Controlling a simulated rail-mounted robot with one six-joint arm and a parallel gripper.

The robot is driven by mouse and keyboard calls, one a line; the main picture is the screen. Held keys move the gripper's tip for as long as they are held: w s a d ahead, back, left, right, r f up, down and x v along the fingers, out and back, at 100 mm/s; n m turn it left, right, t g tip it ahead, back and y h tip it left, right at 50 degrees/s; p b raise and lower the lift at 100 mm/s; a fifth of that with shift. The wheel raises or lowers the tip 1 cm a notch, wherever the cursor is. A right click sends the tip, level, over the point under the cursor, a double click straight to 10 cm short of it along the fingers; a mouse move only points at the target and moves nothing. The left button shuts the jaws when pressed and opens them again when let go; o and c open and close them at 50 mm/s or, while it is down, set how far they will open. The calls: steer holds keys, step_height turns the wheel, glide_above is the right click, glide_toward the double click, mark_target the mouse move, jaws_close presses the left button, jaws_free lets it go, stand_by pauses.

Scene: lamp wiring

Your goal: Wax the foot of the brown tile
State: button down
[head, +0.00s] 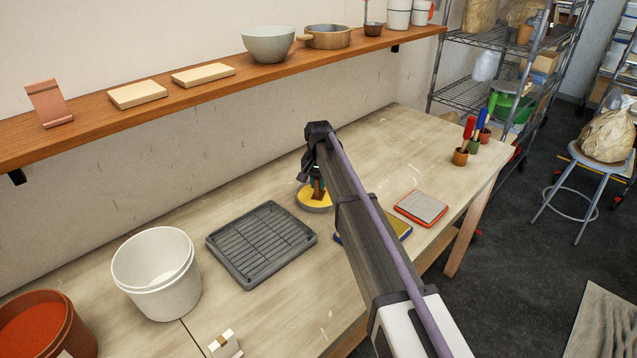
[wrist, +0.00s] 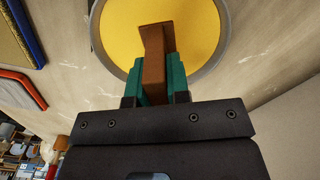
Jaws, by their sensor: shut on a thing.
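The brown tile (wrist: 154,55) is held between the teal fingertips of my gripper (wrist: 157,77). In the wrist view its far end overlaps the yellow face of a round, grey-rimmed pad (wrist: 200,25). In the head view the tile (head: 318,190) stands over the same pad (head: 312,207), which lies on the table and is partly hidden by my arm. I cannot tell whether the tile's foot touches the yellow surface.
A dark slatted rack (head: 261,243) and a white bucket (head: 158,275) stand left of the pad. A blue-edged yellow slab (head: 400,226) and a red-edged grey slab (head: 421,208) lie right. The shelf (head: 215,85) holds bowls and tiles above.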

steer(key=shift+r+p, duration=2.9)
steer(key=shift+r, duration=0.15)
steer(key=shift+f, duration=0.1)
